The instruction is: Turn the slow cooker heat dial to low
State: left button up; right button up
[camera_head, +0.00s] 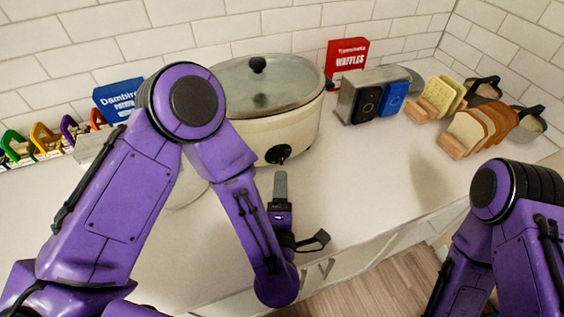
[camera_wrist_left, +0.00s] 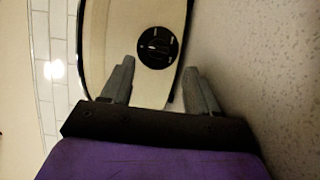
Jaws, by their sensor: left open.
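The slow cooker (camera_head: 292,120) is cream-coloured with a glass lid and a black knob on top, and stands on the counter against the back wall. Its black heat dial (camera_head: 278,154) is low on the front face. In the left wrist view the dial (camera_wrist_left: 157,47) is a round black disc with pale marks, a little beyond the fingertips. My left gripper (camera_head: 281,178) is just in front of the dial. Its two grey fingers (camera_wrist_left: 158,72) are apart with nothing between them, and the dial lies ahead of the gap. My right gripper is out of the head view; only that arm shows.
Right of the cooker stand a metal toaster (camera_head: 360,97), a red waffle box (camera_head: 347,56) and wooden racks of bread slices (camera_head: 480,128). A blue box (camera_head: 118,99) is behind my left arm. The counter (camera_head: 375,165) right of the left gripper is clear.

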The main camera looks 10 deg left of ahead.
aim_at(281, 162)
pick_arm(q)
jog(key=p+x, duration=0.2)
jog(key=x, duration=0.4)
jog(key=shift+w+a+r+p, duration=0.15)
jog(key=shift+w+r+p, duration=0.05)
jog(key=shift+p, duration=0.1)
jog(key=shift+w+f, duration=0.1)
jog(key=shift+w, duration=0.4)
jog(key=c, duration=1)
